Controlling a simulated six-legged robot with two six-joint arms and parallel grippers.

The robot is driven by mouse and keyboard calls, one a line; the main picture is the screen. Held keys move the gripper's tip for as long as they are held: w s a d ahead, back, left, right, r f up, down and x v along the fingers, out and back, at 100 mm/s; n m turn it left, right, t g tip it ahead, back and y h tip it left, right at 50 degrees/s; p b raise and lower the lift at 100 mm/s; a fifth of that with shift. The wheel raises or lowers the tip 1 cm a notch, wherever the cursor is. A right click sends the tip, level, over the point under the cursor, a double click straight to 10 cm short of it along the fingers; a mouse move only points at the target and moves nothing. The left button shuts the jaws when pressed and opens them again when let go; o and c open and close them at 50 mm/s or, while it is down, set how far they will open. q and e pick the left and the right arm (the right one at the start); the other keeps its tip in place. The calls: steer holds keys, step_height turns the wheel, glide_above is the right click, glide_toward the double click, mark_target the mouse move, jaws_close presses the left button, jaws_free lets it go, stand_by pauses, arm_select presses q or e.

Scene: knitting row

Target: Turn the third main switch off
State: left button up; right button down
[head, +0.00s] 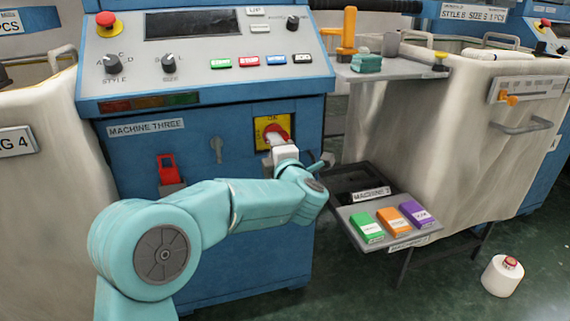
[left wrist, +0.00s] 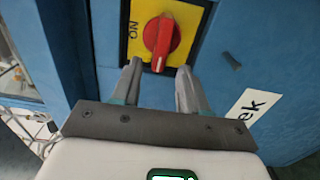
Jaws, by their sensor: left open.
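The main switch of machine three is a red rotary knob (head: 277,132) on a yellow plate (head: 261,138) on the blue front. In the left wrist view the knob (left wrist: 159,36) has its long grip running up and down, with a pale mark at its lower end. The word ON stands on the plate to its left there. My left gripper (left wrist: 158,68) is open, its fingertips just below the knob, one to each side. I cannot tell whether they touch it. In the head view my left gripper (head: 278,146) covers the plate's lower part. My right gripper is not in view.
A red emergency button (head: 105,19) and black dials are on the sloped panel above. A red hooded part (head: 168,168) is left of the switch. To the right stand a tray with coloured boxes (head: 394,222) and a pale bin (head: 440,130). A white spool (head: 502,275) is on the floor.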

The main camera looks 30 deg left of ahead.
arm_select(q)
steer(key=p+v, duration=0.2)
steer(key=v, duration=1.2)
steer(key=shift+p, duration=0.4)
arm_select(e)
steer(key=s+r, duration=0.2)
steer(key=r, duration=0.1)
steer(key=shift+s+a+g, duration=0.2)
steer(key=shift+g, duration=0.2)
arm_select(q)
steer(key=shift+a, duration=0.1)
